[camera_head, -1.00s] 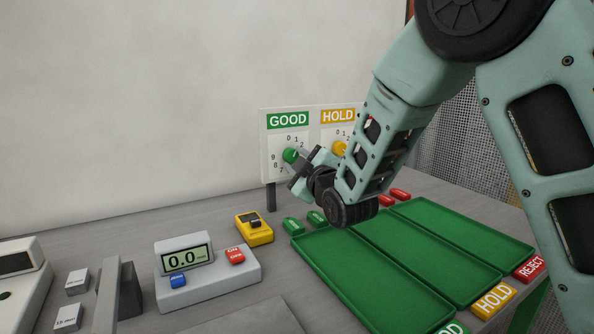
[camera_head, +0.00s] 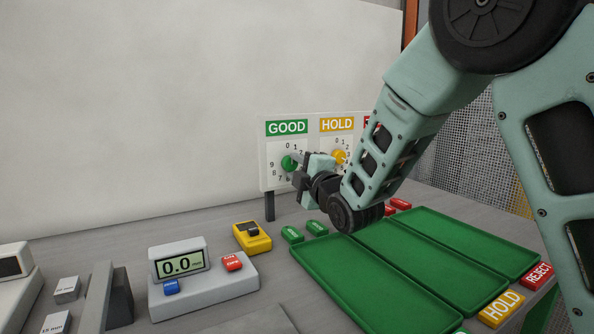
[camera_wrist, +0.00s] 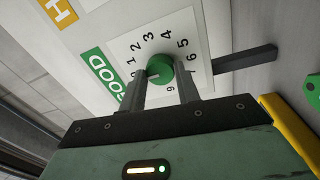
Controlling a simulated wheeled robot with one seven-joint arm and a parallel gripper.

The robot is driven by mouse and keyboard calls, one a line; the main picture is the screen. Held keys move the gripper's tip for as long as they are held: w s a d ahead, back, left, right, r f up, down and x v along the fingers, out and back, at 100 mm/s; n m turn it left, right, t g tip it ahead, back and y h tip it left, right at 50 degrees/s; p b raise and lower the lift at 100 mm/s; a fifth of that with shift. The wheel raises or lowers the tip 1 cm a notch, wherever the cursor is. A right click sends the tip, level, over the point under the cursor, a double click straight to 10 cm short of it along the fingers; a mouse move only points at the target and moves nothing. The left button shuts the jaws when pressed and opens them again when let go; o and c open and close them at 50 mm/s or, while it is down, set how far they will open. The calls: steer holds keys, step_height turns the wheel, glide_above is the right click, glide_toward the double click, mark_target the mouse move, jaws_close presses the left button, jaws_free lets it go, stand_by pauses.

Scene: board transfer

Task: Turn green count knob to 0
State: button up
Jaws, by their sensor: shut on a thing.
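The green count knob (camera_head: 288,163) sits on the white dial panel under the green GOOD label (camera_head: 287,127). My gripper (camera_head: 297,168) reaches it from the right. In the wrist view, the knob (camera_wrist: 160,68) is between my two fingers (camera_wrist: 160,88), which are shut on it. A pale pointer mark on the knob faces left, towards the low digits beside the left finger. That finger partly covers the digits there, so I cannot tell the exact number it points at.
Green trays (camera_head: 370,290) lie below on the bench. A yellow device (camera_head: 252,237) and a 0.0 display unit (camera_head: 180,265) stand at the left.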

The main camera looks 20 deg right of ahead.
stand_by(0.3)
steer(key=o, duration=1)
steer(key=shift+s, duration=0.1)
steer(key=shift+b+v, duration=5.95)
steer(key=shift+v, duration=2.65)
steer(key=shift+f, duration=0.15)
